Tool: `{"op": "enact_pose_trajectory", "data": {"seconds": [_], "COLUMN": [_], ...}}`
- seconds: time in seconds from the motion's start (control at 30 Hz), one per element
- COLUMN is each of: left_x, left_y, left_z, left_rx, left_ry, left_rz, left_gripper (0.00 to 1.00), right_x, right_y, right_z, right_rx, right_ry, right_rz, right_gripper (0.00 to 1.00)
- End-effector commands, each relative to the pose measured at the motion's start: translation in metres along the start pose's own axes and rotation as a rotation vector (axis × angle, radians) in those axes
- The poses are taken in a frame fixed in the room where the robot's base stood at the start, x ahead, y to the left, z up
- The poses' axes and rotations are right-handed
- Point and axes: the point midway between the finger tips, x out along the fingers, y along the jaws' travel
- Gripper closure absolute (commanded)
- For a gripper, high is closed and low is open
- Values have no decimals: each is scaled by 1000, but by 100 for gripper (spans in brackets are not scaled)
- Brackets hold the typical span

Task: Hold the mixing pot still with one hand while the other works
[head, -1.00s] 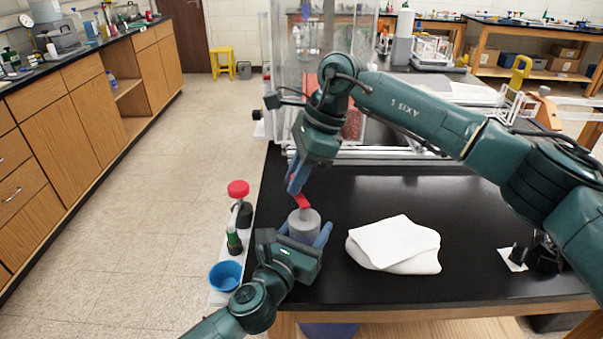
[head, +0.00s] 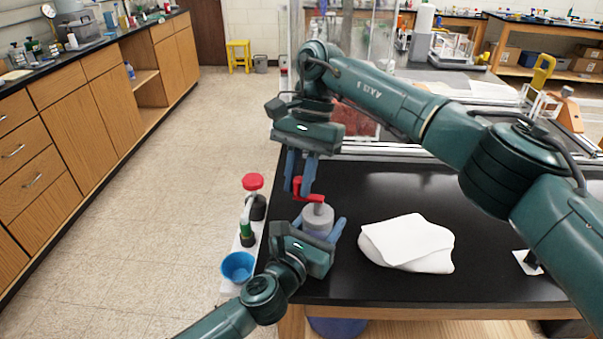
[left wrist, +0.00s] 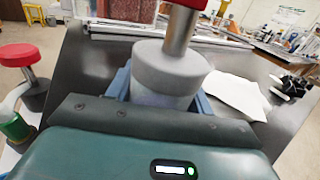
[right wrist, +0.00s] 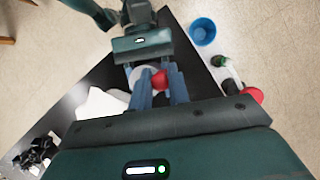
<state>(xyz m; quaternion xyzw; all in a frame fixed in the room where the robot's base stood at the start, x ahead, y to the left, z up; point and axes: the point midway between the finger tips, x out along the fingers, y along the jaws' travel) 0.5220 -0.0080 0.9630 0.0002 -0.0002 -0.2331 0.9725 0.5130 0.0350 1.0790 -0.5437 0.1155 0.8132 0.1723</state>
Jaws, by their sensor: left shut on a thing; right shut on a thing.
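The mixing pot (head: 318,222) is a grey cylinder with a lid, upright near the left edge of the black table. A grey shaft rises from its lid to a red crank (head: 312,196); the pot (left wrist: 170,78) and shaft also fill the middle of the left wrist view. My left gripper (head: 319,226) is shut on the pot, with one blue finger on each side. My right gripper (head: 299,190) points down above the pot, shut on the crank's red knob (right wrist: 159,79). The knob is partly hidden by the fingers.
A white tray (head: 236,243) by the table's left edge holds a blue cup (head: 238,267), a green-banded bottle (head: 247,236) and a red-topped object (head: 253,183). A folded white cloth (head: 408,243) lies right of the pot. A clear-walled enclosure stands behind. The right-hand black tabletop is mostly clear.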

Motion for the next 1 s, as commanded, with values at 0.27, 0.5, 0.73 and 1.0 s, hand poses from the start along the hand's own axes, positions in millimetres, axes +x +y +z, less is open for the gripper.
{"op": "enact_pose_trajectory", "data": {"seconds": [0.27,0.5,0.73,1.0], "left_x": [0,0,0,0], "left_y": [0,0,0,0], "left_z": [-1,-1,-1,-1], "left_rx": [-1,-1,-1,-2], "left_ry": [2,2,2,2], "left_rz": [1,2,2,1], "left_gripper": [74,74,74,74], "right_x": [3,6,7,9], "right_y": [3,8,14,22], "right_z": [9,15,20,24], "right_rx": [-246,-457,-659,-894], "right_ry": [-1,-1,1,1], "right_rz": [103,189,273,370], "right_gripper": [100,100,100,100]}}
